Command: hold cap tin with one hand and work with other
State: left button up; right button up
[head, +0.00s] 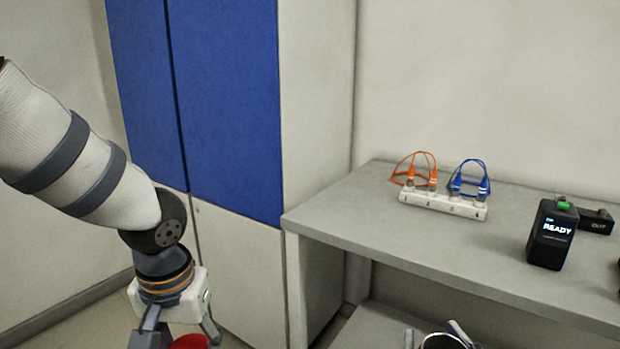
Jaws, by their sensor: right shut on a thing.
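My left arm comes in from the left, and its gripper (178,332) points down at the bottom edge. Its fingers stand apart around a red thing (190,342), and the fingertips are cut off, so I cannot tell whether they grip it. At the bottom edge, right of the middle, the top of my right gripper (440,335) shows. It is shut on a round, bright-rimmed thing (440,343) that looks like the cap tin. Most of that tin and gripper is below the picture.
A grey bench (340,215) carries a white numbered rack (443,205) with orange leads (420,163) and blue leads (470,170). A black box (552,235) reading READY stands at right, beside a dark block (597,222) marked OUT. A blue and white cabinet (225,110) stands behind my left arm. The bench's left part is clear.

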grip_shut()
jog(key=shift+a, duration=0.1)
jog(key=s+a+f+n+g+y, duration=0.1)
jog(key=a+n+g+y, duration=0.3)
jog(key=a+n+y, duration=0.4)
jog(key=a+y, duration=0.3)
jog(key=a, duration=0.1)
jog(key=shift+s+a+f+y, duration=0.25)
jog(key=shift+s+f+y, duration=0.05)
jog(key=shift+s+f, duration=0.1)
pick_arm(q)
jog(key=s+d+r+m, duration=0.1)
jog(key=d+r+m, duration=0.1)
jog(key=d, duration=0.6)
jog(key=s+d+r+m+h, duration=0.1)
jog(key=s+d+r+m, duration=0.1)
jog(key=d+r, duration=0.3)
jog(key=s+d+r+m, duration=0.2)
jog(key=d+r, duration=0.1)
jog(key=d, duration=0.8)
jog(key=shift+d+r+m, duration=0.15)
jog(key=shift+d+m, duration=0.15)
jog(key=shift+d, duration=0.1)
